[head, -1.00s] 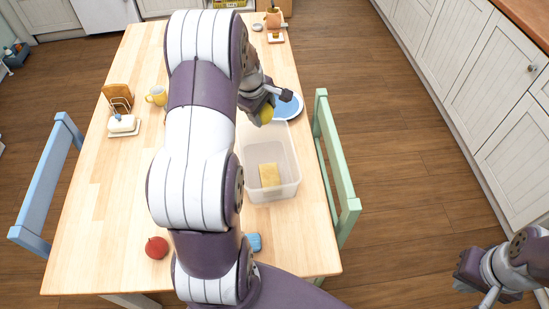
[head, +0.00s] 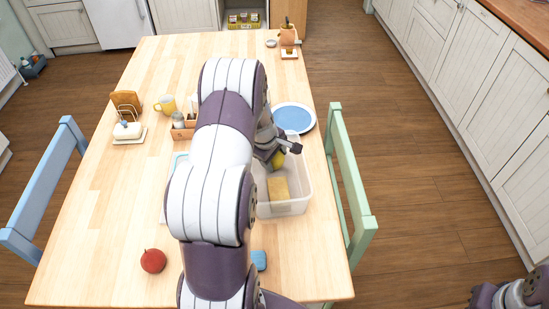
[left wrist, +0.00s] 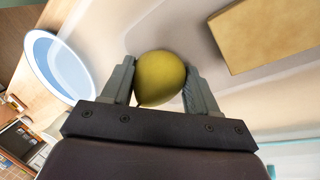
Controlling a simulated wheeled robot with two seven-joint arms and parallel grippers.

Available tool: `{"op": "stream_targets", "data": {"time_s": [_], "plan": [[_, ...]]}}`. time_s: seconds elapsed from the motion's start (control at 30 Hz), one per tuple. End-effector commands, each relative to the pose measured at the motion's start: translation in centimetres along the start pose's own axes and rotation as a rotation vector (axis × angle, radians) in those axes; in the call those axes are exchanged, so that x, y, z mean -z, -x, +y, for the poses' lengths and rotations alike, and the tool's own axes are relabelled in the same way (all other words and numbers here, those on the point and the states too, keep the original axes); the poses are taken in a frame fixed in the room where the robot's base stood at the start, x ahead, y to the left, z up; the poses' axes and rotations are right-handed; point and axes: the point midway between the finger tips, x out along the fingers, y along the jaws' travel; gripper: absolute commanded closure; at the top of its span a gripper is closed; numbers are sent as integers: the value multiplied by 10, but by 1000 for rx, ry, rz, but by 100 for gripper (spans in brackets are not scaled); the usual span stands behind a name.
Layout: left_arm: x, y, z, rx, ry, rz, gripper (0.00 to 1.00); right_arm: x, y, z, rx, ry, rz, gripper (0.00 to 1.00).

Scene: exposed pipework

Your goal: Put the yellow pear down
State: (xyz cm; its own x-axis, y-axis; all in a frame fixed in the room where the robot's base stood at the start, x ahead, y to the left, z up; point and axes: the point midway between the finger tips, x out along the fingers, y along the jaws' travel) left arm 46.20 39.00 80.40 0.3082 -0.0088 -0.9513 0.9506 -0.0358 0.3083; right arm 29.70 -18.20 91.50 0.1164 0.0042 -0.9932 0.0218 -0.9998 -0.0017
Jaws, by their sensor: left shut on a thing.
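The yellow pear (left wrist: 160,76) is between the two fingers of my left gripper (left wrist: 161,85) in the left wrist view, and both fingers touch its sides. In the head view the pear (head: 278,160) shows partly below my left gripper (head: 280,150), inside the outline of the clear plastic bin (head: 303,190). Whether the pear touches the bin's floor cannot be told. My right gripper (head: 500,298) is low at the right edge, cut off by the frame, away from the table.
A yellow sponge-like block (head: 278,188) lies in the bin. A blue plate with a white rim (head: 294,117) is just beyond it. A red fruit (head: 153,261), a blue block (head: 259,260) and a yellow mug (head: 166,104) stand on the table (head: 110,220). A green chair (head: 350,185) is at the right.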

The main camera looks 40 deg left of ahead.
Motion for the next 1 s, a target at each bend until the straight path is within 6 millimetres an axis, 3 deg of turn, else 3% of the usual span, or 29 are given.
{"op": "stream_targets", "data": {"time_s": [0.23,0.27,0.3,0.33,0.57,0.7,1.0], "plan": [[0,-4,-1,0,0,0,77,0,-4,0,0,0,0,100],[0,-3,-1,0,0,-1,34,0,-3,0,0,0,0,100],[0,-3,-1,0,0,-1,21,0,-2,0,0,0,0,100],[0,-3,-1,0,0,-1,15,0,-2,0,0,0,0,100],[0,-2,-1,1,1,-1,15,0,-2,0,0,0,0,100],[0,9,1,-1,1,0,15,0,2,0,0,0,0,100],[0,86,1,-2,1,1,15,1,11,0,0,0,0,100]]}}
